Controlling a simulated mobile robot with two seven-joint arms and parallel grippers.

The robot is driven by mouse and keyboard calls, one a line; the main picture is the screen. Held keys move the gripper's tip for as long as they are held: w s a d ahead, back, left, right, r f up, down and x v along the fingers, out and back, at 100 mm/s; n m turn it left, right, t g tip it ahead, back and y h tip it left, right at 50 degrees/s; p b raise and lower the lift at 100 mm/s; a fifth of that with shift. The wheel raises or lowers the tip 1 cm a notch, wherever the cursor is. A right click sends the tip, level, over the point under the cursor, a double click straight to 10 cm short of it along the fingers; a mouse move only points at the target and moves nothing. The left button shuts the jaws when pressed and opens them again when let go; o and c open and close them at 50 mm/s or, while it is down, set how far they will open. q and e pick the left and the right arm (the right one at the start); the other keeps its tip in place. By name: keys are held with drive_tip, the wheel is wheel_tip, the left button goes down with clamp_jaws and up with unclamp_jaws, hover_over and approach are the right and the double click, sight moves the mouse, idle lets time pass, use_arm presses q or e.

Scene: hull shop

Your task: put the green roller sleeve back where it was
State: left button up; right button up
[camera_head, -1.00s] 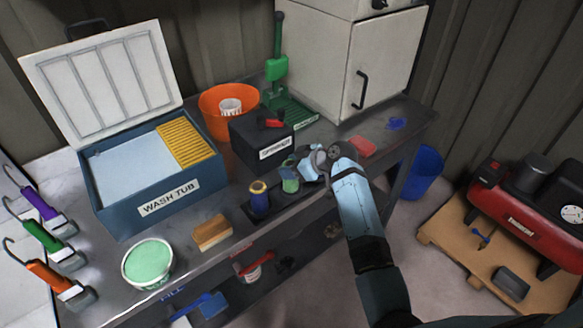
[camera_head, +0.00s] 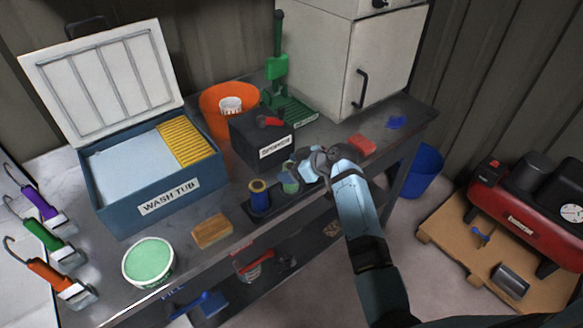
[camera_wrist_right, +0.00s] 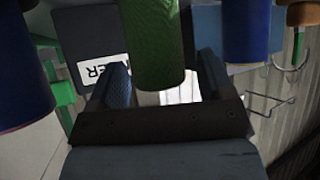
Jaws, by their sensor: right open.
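The green roller sleeve (camera_head: 290,183) stands on a dark tray (camera_head: 246,223) near the bench's front edge, right of a blue sleeve (camera_head: 259,198) with a yellowish top. My right gripper (camera_head: 302,174) is at the green sleeve, reaching in from the right, and partly hides it. In the right wrist view the green sleeve (camera_wrist_right: 152,45) sits between the two open fingers (camera_wrist_right: 163,85), with gaps beside it. Blue sleeves also show there at the left (camera_wrist_right: 20,85) and right (camera_wrist_right: 250,30). My left gripper is not in view.
A black spinner box (camera_head: 260,138) stands behind the tray. A blue wash tub (camera_head: 155,197) with its lid raised is to the left. A tan block (camera_head: 212,231) and a tub of green stuff (camera_head: 149,261) lie along the front.

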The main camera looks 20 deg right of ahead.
drive_tip(key=b+v, duration=0.1)
drive_tip(key=v, duration=1)
drive_tip(key=s+a+f+m+t+h, duration=0.1)
drive_tip(key=s+f+m+h, duration=0.35)
drive_tip(key=s+f, duration=0.9)
drive_tip(key=s+a+f+m+t, duration=0.1)
drive_tip(key=s+a+f, duration=0.2)
drive_tip(key=s, duration=0.4)
drive_tip(key=s+a+f+m+t, duration=0.1)
drive_tip(key=s+a+f, duration=0.1)
drive_tip(key=s, duration=0.5)
drive_tip(key=shift+s+a+f, duration=0.4)
drive_tip(key=shift+f, duration=0.1)
drive_tip(key=shift+d+r+h+p, duration=0.15)
drive_tip(key=shift+r+h+p, duration=0.1)
drive_tip(key=shift+r+p, duration=0.45)
